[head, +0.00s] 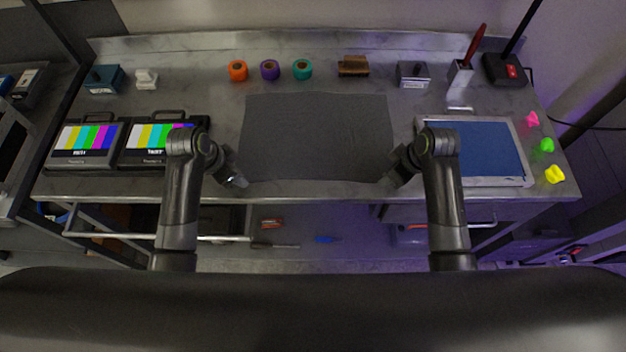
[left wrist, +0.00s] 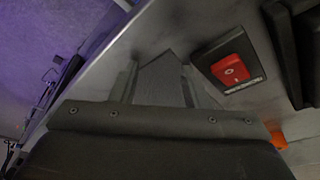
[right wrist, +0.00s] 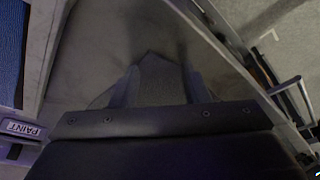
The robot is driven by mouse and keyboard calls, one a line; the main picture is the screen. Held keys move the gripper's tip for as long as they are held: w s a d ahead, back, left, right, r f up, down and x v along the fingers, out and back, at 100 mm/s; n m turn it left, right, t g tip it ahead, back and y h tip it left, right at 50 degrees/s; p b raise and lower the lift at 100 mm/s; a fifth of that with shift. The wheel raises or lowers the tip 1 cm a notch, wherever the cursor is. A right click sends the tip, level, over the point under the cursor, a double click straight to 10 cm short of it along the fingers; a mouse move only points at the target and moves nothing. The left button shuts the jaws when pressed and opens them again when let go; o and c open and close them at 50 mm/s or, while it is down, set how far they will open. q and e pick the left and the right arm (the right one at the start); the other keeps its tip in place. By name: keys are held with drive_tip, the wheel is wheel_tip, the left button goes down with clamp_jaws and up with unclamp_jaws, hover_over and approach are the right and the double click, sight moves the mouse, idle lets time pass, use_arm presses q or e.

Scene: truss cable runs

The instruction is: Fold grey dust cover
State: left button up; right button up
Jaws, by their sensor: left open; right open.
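The grey dust cover (head: 317,137) lies spread out, flat and roughly rectangular, on the middle of the metal bench. My left gripper (head: 240,181) is open at its near left corner. My right gripper (head: 386,179) is open at its near right corner. In the left wrist view, a grey pointed patch (left wrist: 160,80) shows between the two spread fingers. A similar patch (right wrist: 157,80) shows between the fingers in the right wrist view. I cannot tell whether either gripper touches the cover.
Two colour-bar monitors (head: 84,143) stand at the left. A blue panel in a pale frame (head: 490,150) lies at the right. Tape rolls (head: 270,70) and a brown block (head: 353,66) line the back. Bare bench (head: 215,100) shows left of the cover. The bench's front edge (head: 310,190) runs close by.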

drive_tip(key=shift+f, duration=0.15)
use_arm(q)
clamp_jaws()
use_arm(e)
drive_tip(key=shift+s, duration=0.1)
clamp_jaws()
idle(0.4)
